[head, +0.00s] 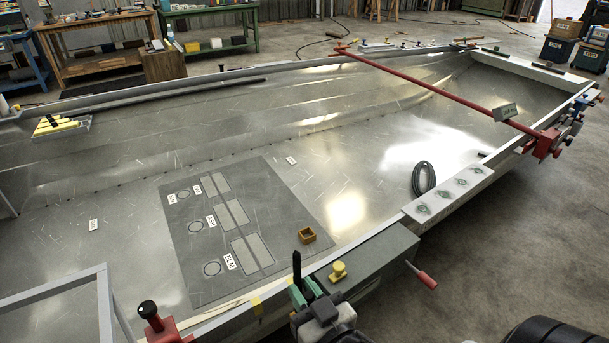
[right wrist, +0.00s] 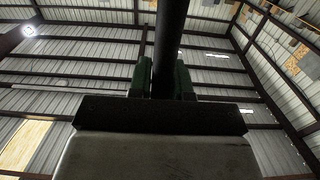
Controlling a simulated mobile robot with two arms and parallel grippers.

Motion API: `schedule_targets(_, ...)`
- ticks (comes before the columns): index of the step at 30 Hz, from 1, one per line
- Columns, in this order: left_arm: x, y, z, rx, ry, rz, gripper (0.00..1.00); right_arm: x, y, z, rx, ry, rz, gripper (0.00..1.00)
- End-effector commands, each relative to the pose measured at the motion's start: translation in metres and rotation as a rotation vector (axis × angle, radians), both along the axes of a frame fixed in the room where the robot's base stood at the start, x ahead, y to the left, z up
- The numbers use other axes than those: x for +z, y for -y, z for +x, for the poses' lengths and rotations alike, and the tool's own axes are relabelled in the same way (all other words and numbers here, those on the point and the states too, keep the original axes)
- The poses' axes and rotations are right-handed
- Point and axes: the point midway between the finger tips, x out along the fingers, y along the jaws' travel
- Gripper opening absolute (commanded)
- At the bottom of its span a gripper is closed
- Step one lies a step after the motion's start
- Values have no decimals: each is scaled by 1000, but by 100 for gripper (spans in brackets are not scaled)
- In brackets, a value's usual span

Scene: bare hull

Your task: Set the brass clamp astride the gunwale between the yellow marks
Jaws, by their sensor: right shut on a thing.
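My right gripper (head: 302,288), with green fingers, points upward near the hull's near edge. It is shut on a dark upright rod (head: 297,265); the right wrist view shows the rod (right wrist: 170,45) between the fingers, with the ceiling beyond. No brass shows on the held part. A small brass-yellow piece with a round top (head: 338,271) stands on a grey-green box just right of the gripper. I cannot tell whether either is the brass clamp. The near gunwale (head: 220,318) carries a yellow mark (head: 257,304) left of the gripper; a second mark is not clear. My left gripper is out of view.
An amber square ring (head: 307,235) lies at a dark mat's (head: 200,270) edge inside the hull. A red clamp with black knob (head: 157,325) stands left on the near side. A red bar (head: 440,90) spans the hull.

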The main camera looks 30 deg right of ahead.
Motion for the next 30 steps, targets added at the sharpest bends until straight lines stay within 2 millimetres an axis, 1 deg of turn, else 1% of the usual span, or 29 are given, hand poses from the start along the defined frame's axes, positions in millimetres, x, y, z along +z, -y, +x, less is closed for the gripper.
schedule_targets(1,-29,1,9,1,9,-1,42,-35,0,0,0,3,1,0)
schedule_targets(3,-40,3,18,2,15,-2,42,-55,0,0,0,3,2,0)
schedule_targets(6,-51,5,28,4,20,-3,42,-77,0,0,0,3,1,0)
schedule_targets(9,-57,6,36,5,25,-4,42,-91,0,0,0,4,0,0)
schedule_targets(14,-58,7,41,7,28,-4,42,-99,0,0,0,4,0,0)
schedule_targets(30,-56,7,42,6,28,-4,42,-98,0,0,1,4,0,0)
